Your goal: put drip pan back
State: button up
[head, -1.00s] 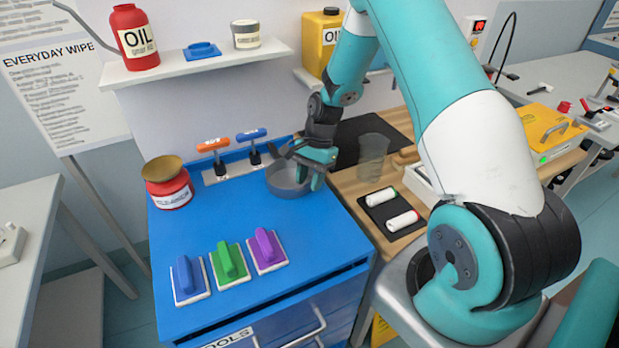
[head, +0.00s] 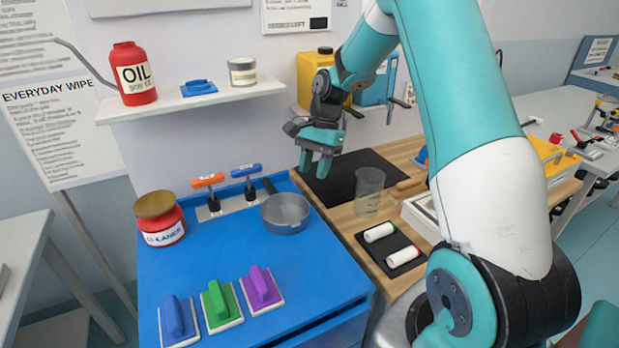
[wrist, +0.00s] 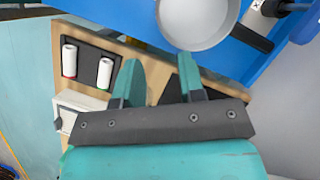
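A round grey pan with a dark handle, which I take as the drip pan (head: 286,213), sits upright on the blue cabinet top near its back right corner. It also shows at the top of the wrist view (wrist: 198,22), and its inside looks empty. My gripper (head: 318,160) hangs above and behind the pan, over the edge between the blue top and the wooden bench. In the wrist view my gripper (wrist: 158,75) has its two fingers apart with nothing between them. The pan is clear of the fingers.
Orange and blue handled tools (head: 209,182) stand left of the pan, with a red can (head: 158,218) beyond. Several coloured scrubbers (head: 219,304) lie in front. A black mat (head: 350,178), clear beaker (head: 369,192) and white rolls (head: 379,232) are on the wooden bench. The blue top's middle is free.

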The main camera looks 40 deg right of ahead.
jog(key=s+a+r+n, duration=0.5)
jog(key=a, duration=0.4)
jog(key=s+a+r+n, duration=0.4)
jog(key=a+r+n, duration=0.15)
jog(key=a, duration=0.35)
jog(key=s+a+r+n, duration=0.1)
jog(key=s+a+n, duration=0.2)
jog(key=s+n, duration=0.2)
jog(key=s+a+r+n+t, duration=0.1)
jog(key=s+a+n, duration=0.3)
jog(key=s, duration=0.6)
jog(key=shift+s+a+n, duration=0.15)
jog(key=shift+s+n, duration=0.15)
jog(key=shift+n, duration=0.55)
